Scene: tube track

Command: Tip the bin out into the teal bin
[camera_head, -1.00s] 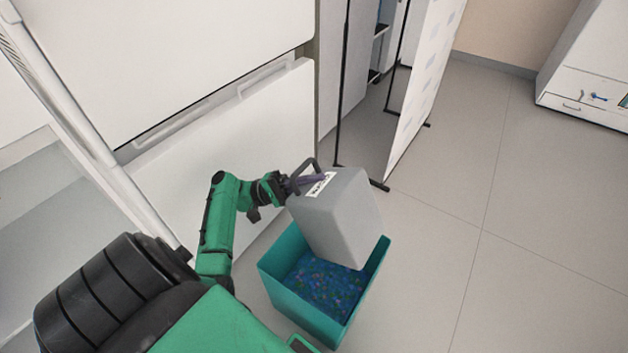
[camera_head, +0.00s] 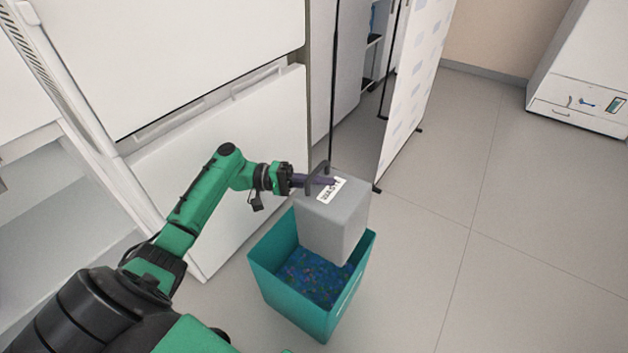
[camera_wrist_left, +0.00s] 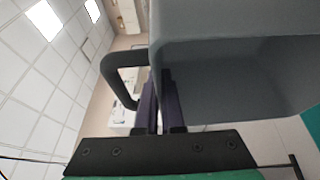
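The grey bin (camera_head: 338,221) hangs over the teal bin (camera_head: 291,298) in the head view, its labelled face turned up and its lower end at the teal bin's opening. The left wrist view shows the fingers (camera_wrist_left: 160,105) against the grey bin's wall (camera_wrist_left: 235,75), beside the handle (camera_wrist_left: 112,75). The teal bin stands on the floor with small blue and mixed-colour bits (camera_head: 312,277) inside. The grey bin's mouth is hidden in the head view. My right gripper is out of view.
White cabinets with drawers (camera_head: 225,150) stand behind my left arm. A white panel screen on black feet (camera_head: 412,95) stands behind the bins. The floor to the right (camera_head: 520,230) is clear, with a white cabinet (camera_head: 580,75) far right.

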